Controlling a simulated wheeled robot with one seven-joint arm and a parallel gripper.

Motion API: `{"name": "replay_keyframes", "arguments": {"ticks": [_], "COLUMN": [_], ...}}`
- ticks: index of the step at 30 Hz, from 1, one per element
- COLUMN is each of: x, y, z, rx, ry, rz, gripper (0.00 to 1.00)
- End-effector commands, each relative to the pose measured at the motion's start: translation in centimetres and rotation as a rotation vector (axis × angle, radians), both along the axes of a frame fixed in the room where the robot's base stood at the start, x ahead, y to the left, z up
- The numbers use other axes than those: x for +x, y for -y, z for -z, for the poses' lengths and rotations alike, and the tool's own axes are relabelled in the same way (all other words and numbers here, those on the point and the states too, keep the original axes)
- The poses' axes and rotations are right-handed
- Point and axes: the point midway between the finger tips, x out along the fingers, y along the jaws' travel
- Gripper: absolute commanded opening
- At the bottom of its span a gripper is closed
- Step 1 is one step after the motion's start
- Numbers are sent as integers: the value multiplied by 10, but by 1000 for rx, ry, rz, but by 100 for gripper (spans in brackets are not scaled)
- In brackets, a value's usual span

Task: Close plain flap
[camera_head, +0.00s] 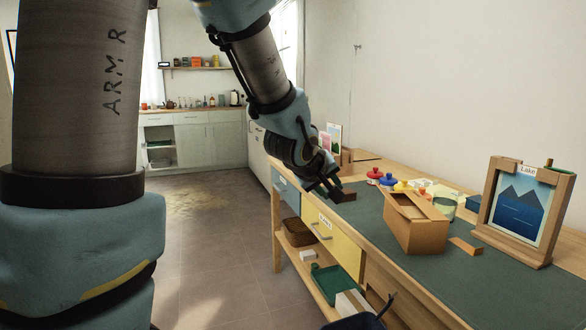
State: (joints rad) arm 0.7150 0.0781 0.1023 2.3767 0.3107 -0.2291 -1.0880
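A brown cardboard box (417,235) stands on the green desk mat. One flap (427,205) shows along its top, standing up at a slant, and part of the top is open. I cannot tell from here whether this is the plain flap, and I see no marking on it. My gripper (333,192) hangs over the far left part of the desk, to the left of the box and apart from it. Its dark fingers are small and seen from the side, so their opening is unclear.
A framed Lake picture (521,207) stands right of the box. A small tan piece (465,245) lies by the box. Pots with red (375,173) and blue lids stand behind it. The wooden desk has drawers (331,238) and a lower shelf. Floor at left is clear.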

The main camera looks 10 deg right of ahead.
Motion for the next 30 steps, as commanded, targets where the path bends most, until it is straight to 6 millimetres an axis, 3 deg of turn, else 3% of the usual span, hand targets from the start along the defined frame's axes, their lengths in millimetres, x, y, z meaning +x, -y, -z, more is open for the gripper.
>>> {"name": "replay_keyframes", "arguments": {"ticks": [1,21,30], "x": [2,5,1], "y": [-5,-66,-84], "z": [-7,-14,-13], "rx": [21,288,357], "ry": [-6,-82,-113], "rz": [-3,34,56], "gripper": [34,34,34]}}
